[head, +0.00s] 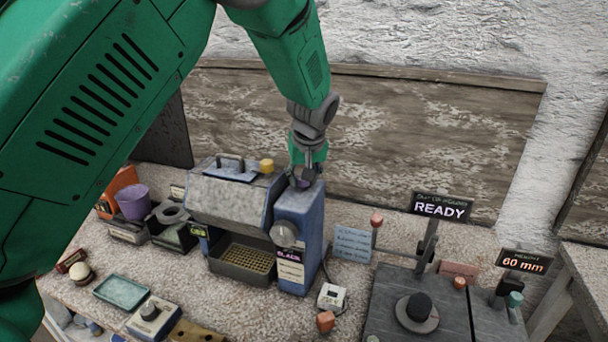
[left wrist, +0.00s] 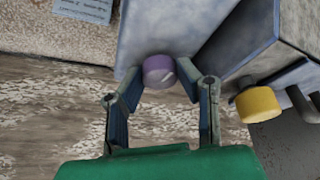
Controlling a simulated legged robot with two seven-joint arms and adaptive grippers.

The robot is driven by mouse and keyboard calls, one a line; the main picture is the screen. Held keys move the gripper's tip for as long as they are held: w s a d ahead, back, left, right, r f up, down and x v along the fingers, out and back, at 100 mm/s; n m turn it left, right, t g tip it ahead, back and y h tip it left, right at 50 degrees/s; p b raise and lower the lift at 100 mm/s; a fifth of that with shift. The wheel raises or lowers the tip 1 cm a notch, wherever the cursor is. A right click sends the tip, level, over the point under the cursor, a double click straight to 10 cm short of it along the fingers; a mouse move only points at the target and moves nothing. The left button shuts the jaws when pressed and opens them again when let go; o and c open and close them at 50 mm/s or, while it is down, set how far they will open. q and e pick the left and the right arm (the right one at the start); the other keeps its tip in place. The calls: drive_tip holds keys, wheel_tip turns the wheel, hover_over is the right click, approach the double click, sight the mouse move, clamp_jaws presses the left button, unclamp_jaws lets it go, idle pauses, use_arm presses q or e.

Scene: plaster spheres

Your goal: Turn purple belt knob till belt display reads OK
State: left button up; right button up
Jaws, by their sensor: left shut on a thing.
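The purple belt knob (left wrist: 159,71) sits on top of the blue housing (head: 300,220) of the grey machine. My left gripper (head: 304,177) reaches down from above, and its fingers are shut on the knob, one on each side. The left wrist view shows both fingertips (left wrist: 160,80) against the knob, with a light mark on its face. A small dark display (head: 289,254) on the front of the blue housing shows purple text that looks like "SLACK". In the head view the gripper hides most of the knob. My right gripper is not in view.
A yellow knob (head: 267,166) stands on the machine close to the gripper. A blue note (head: 352,245), a small white box (head: 332,297) and a grey press with a READY sign (head: 440,207) are to the right. A purple cup (head: 133,203) stands at left.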

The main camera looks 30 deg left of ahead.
use_arm(q)
drive_tip(key=shift+w+m, duration=0.1)
drive_tip(key=shift+m, duration=0.3)
drive_tip(key=o, duration=1.1)
drive_tip(key=shift+d+r, duration=0.1)
drive_tip(key=v, duration=1.1)
drive_tip(key=shift+r, duration=0.3)
